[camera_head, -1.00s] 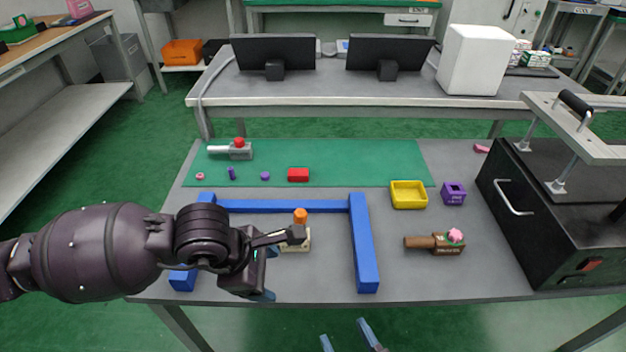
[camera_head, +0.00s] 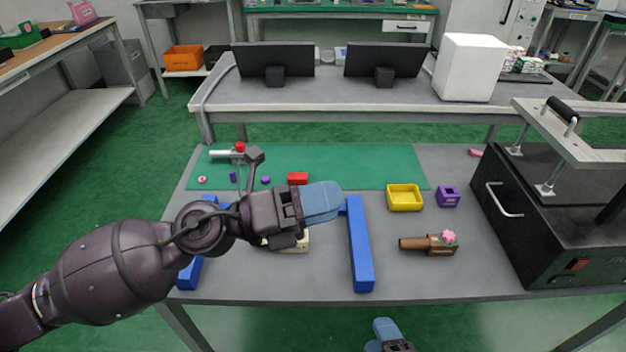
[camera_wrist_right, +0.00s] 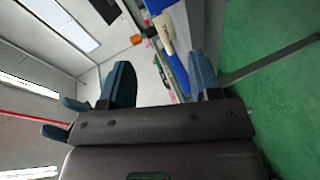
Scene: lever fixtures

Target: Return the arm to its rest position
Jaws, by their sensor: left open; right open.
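My left gripper (camera_head: 322,203) is above the table's blue frame, its blue-grey fingertips pointing right. It is empty; the fingers overlap from this angle. It partly hides a cream lever fixture (camera_head: 301,245), whose orange knob is out of sight. My right gripper (camera_head: 388,335) is low at the front, off the table's front edge. In the right wrist view its fingers (camera_wrist_right: 160,85) are wide apart with nothing gripped. A brown lever fixture (camera_head: 428,244) with a pink knob lies to the right. A grey lever fixture (camera_head: 229,154) with a red knob is at the back left.
Blue bars (camera_head: 360,245) frame the cream fixture. A yellow tray (camera_head: 404,198), a purple box (camera_head: 448,195) and a large black machine (camera_head: 545,220) with a lever handle stand right. A red block (camera_head: 298,179) and small purple pieces lie on the green mat (camera_head: 375,165).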

